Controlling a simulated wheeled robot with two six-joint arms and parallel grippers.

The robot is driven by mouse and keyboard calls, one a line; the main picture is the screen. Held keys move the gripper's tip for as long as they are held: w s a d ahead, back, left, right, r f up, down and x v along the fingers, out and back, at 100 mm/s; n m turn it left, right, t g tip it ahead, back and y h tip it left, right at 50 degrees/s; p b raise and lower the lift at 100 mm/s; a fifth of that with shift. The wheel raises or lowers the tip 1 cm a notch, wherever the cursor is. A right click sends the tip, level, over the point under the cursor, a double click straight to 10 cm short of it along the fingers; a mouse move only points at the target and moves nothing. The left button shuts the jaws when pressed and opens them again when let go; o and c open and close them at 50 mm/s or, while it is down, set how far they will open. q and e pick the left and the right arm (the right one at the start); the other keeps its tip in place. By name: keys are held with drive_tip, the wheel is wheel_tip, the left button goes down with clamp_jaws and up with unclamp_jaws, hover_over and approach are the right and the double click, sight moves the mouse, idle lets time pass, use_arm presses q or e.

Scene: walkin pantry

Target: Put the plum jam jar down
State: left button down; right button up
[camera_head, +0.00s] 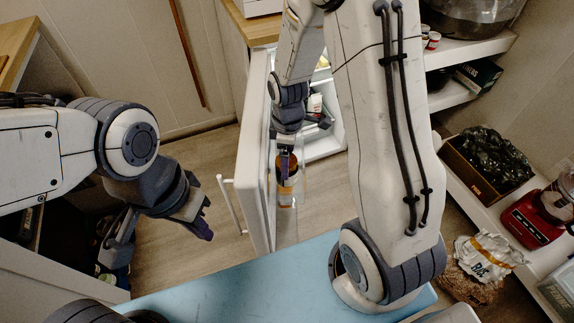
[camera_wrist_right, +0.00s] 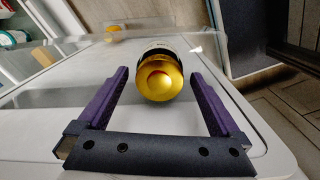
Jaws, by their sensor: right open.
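The jar (camera_head: 287,187) with amber-brown contents and a pale label stands at the inner side of the open white fridge door (camera_head: 255,150). In the right wrist view its gold lid (camera_wrist_right: 160,80) faces me, between the purple fingers of my right gripper (camera_wrist_right: 160,76). Those fingers are spread, with a gap on each side of the lid. In the head view my right gripper (camera_head: 286,160) points down just above the jar. I cannot read the label. My left gripper (camera_head: 200,222) hangs over the floor at the left, away from the jar; its finger gap is unclear.
A yellow-topped item (camera_wrist_right: 113,30) lies farther along the door in the wrist view. The fridge interior (camera_head: 325,135) holds several items. Shelves at the right carry a black-bagged box (camera_head: 490,165) and a red appliance (camera_head: 535,215). Floor (camera_head: 185,180) is clear left of the door.

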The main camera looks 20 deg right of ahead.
wheel_tip(320, 180, up, 6)
drive_tip(key=shift+r+p, duration=0.1)
drive_tip(key=shift+p, duration=0.3)
idle(0.3)
